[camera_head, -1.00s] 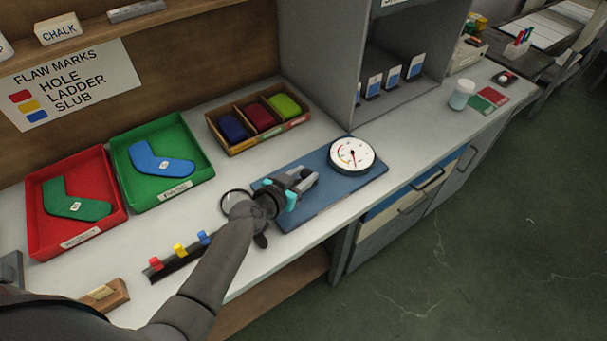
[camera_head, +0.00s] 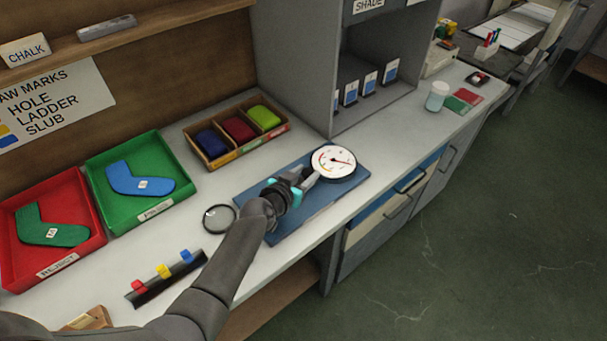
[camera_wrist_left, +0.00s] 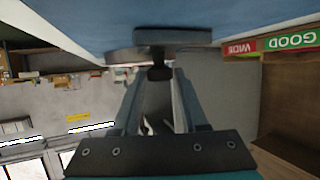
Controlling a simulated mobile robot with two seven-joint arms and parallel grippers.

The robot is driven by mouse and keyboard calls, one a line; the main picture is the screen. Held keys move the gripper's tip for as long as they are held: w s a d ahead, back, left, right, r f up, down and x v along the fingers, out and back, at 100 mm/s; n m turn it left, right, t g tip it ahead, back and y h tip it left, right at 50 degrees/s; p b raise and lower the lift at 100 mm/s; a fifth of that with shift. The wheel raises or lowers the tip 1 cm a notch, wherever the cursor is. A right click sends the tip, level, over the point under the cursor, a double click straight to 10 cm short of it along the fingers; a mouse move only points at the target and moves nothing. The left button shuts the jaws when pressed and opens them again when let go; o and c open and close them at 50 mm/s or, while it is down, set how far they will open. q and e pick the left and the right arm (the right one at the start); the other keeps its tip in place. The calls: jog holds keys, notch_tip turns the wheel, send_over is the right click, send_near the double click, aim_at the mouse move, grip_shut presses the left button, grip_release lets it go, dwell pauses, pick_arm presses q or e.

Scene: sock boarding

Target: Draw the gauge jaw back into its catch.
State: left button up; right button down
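The gauge has a round white dial (camera_head: 333,162) with a red needle and stands at the far right end of a blue base plate (camera_head: 290,222) on the bench. My left gripper (camera_head: 306,182) is low over the plate, its fingers pointing towards the dial and close beside it. In the left wrist view a small dark knob (camera_wrist_left: 160,72), apparently on the gauge jaw, sits between my left fingertips. I cannot tell whether the fingers press on it. The gripper and arm hide much of the jaw, and I cannot make out the catch. My right gripper is not in view.
A magnifier (camera_head: 219,218) lies left of the plate, near a rack with coloured tabs (camera_head: 165,279). A green tray (camera_head: 109,222) and a red tray (camera_head: 55,270) hold socks. A wooden box (camera_head: 238,150) stands behind. The bench's front edge runs close to the plate.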

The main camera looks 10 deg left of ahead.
pick_arm(q)
jog(key=o, duration=0.3)
jog(key=shift+o, duration=0.2)
jog(key=shift+s, duration=0.1)
jog(key=p+v, duration=0.4)
jog(key=v, duration=1.1)
jog(key=shift+r, duration=0.15)
